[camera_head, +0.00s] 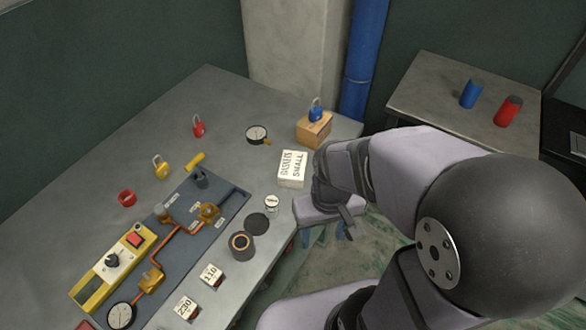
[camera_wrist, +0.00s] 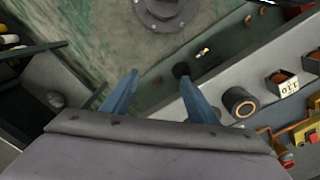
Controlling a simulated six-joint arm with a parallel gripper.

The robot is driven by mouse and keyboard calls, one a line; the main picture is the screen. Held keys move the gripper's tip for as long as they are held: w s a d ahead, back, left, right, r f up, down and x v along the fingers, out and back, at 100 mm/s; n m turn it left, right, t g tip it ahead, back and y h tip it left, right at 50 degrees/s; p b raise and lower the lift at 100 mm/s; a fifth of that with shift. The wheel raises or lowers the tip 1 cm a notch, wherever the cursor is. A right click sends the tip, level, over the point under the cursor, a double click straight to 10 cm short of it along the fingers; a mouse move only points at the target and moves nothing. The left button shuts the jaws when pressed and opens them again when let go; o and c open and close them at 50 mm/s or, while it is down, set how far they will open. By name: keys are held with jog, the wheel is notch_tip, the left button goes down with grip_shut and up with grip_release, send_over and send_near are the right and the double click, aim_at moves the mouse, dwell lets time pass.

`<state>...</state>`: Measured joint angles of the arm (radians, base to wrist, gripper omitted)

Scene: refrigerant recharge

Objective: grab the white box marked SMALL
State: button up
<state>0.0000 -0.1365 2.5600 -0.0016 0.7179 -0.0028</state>
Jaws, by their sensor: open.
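The white box marked SMALL (camera_head: 292,169) lies on the grey workbench near its right edge in the head view. Its top reads "GASKETS SMALL". My gripper (camera_head: 347,228) is just right of and nearer than the box, beyond the bench edge. In the wrist view my gripper (camera_wrist: 160,98) shows two blue fingers spread apart with nothing between them. They point at the floor beside the bench. I cannot make out the white box in the wrist view.
Behind the box stand a wooden block (camera_head: 314,130) with a blue padlock (camera_head: 316,109) and a gauge (camera_head: 257,134). Nearer are a small white-topped jar (camera_head: 271,203), a dark disc (camera_head: 257,224) and a dark roll (camera_head: 242,246). A copper-pipe panel (camera_head: 225,205) lies left.

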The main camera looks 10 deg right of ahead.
jog(key=o, duration=0.5)
jog(key=shift+c, duration=0.2)
